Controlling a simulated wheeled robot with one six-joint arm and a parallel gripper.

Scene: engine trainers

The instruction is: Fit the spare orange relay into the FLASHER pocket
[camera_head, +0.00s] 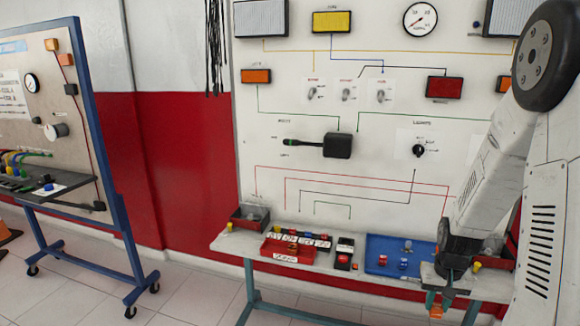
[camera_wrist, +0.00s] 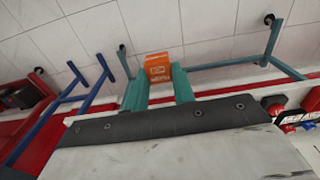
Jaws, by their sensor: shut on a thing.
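The orange relay (camera_head: 436,312) is held between the teal fingers of my gripper (camera_head: 438,302), which is shut on it at the lower right, by the bench's front edge. In the wrist view, the orange relay (camera_wrist: 158,68) shows its marked face between the fingertips of my gripper (camera_wrist: 158,88). A row of dark sockets with white labels (camera_head: 303,240) sits on the bench left of centre, behind a red tray (camera_head: 286,250). The labels are too small to read, so I cannot tell which pocket is FLASHER.
A small black unit with a red part (camera_head: 344,254) stands right of the red tray. A blue tray (camera_head: 378,246) with small coloured parts lies between it and my arm. Bins (camera_head: 250,217) stand at the bench's left end. The upright trainer panel (camera_head: 380,180) rises behind the bench.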

